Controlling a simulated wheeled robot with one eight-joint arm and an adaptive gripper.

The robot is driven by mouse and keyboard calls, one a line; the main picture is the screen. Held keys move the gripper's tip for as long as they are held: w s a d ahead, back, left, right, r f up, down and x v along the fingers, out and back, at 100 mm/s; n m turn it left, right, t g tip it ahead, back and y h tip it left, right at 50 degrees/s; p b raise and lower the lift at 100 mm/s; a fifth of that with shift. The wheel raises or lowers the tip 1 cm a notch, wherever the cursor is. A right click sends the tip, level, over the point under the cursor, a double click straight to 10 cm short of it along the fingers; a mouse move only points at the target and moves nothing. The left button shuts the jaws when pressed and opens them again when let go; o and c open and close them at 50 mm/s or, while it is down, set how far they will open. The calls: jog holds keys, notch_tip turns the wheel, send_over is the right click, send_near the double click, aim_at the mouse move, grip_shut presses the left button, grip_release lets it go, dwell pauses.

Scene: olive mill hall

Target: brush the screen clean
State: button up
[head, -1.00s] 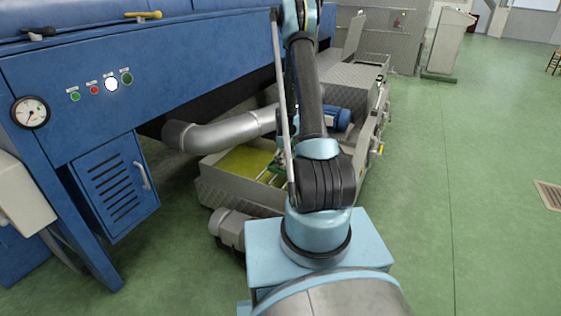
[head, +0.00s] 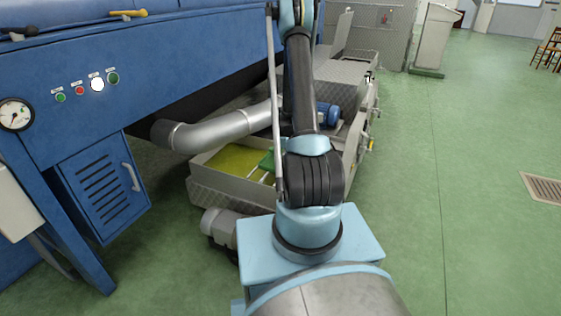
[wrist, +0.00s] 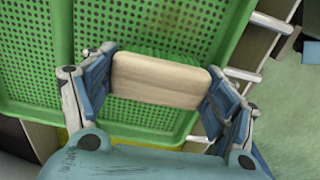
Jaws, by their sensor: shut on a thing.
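The green perforated screen (wrist: 125,22) fills much of the wrist view, with a raised rim and a dividing bar. A brownish smear shows on its right panel, with a few dark specks. My gripper (wrist: 161,72) is shut on a pale wooden block, which looks like the back of the brush (wrist: 155,82). It is held over the screen. The brush's underside is hidden, so I cannot tell whether it touches the mesh. In the head view a small part of the screen (head: 266,160) shows beside my arm; my arm hides the gripper and brush.
An open metal tank (head: 228,194) holds yellow-green liquid (head: 234,158) under a thick silver pipe (head: 215,132). A blue machine (head: 60,150) stands at left. A blue motor (head: 327,115) sits behind my arm.

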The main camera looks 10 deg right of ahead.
jog(key=shift+w+a+f, duration=0.1)
jog(key=shift+w+a, duration=1.55)
jog(key=shift+a, duration=0.25)
jog(key=shift+w+a, duration=1.65)
jog(key=shift+a, duration=0.25)
jog(key=shift+w+a+f, duration=0.1)
jog(key=shift+w+a, duration=1.55)
jog(key=shift+a, duration=0.25)
jog(key=shift+s+d, duration=1.55)
jog(key=shift+d, duration=0.5)
jog(key=shift+s+d, duration=1.5)
jog(key=shift+d, duration=0.5)
jog(key=shift+s+d, duration=1.55)
jog(key=shift+d, duration=0.5)
jog(key=shift+c, duration=0.5)
jog(key=shift+w+a, duration=0.1)
jog(key=shift+a, duration=0.05)
jog(key=shift+w+a, duration=0.75)
jog(key=shift+a, duration=0.25)
jog(key=shift+w+a, duration=0.8)
jog(key=shift+a, duration=0.25)
jog(key=shift+w+a, duration=0.75)
jog(key=shift+a, duration=0.25)
